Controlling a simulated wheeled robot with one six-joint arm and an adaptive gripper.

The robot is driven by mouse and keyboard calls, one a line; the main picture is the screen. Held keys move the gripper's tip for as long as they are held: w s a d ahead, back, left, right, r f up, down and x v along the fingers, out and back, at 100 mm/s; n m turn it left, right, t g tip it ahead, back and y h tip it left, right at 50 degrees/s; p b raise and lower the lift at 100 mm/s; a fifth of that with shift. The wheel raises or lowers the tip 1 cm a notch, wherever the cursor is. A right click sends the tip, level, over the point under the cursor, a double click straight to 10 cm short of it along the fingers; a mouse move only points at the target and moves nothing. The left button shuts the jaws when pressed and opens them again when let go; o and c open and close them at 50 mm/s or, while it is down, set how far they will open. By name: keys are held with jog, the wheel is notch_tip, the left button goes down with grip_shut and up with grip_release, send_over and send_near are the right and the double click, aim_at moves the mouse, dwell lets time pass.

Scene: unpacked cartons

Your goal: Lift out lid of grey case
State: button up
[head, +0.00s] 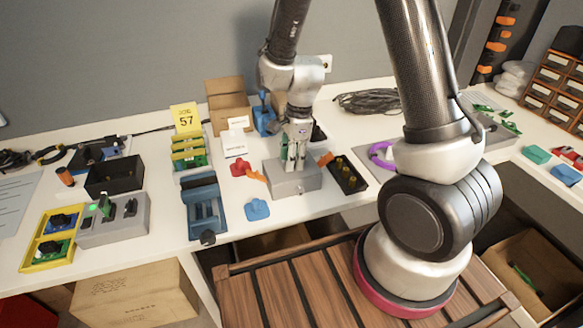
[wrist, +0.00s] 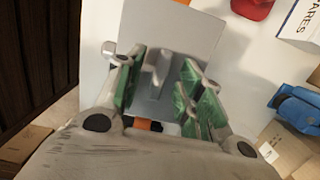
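The grey case (head: 294,184) stands on the white table, below my gripper. Its flat grey lid (wrist: 180,35) fills the upper middle of the wrist view. A small upright grey handle (wrist: 160,74) stands on the lid. My gripper (head: 292,162) points down over the case, and it also shows in the wrist view (wrist: 163,88). Its green-padded fingers are on either side of the handle, with visible gaps. My gripper is open and holds nothing. The inside of the case is hidden.
A black tray (head: 346,175) stands close at the case's right. Red (head: 239,168) and blue (head: 257,209) pieces lie at its left. A blue holder (head: 204,208) is further left. A coiled cable (head: 372,102) lies behind.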

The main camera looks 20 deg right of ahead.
grip_shut()
jog(key=shift+r, duration=0.1)
notch_tip(320, 180, up, 10)
dwell(0.6)
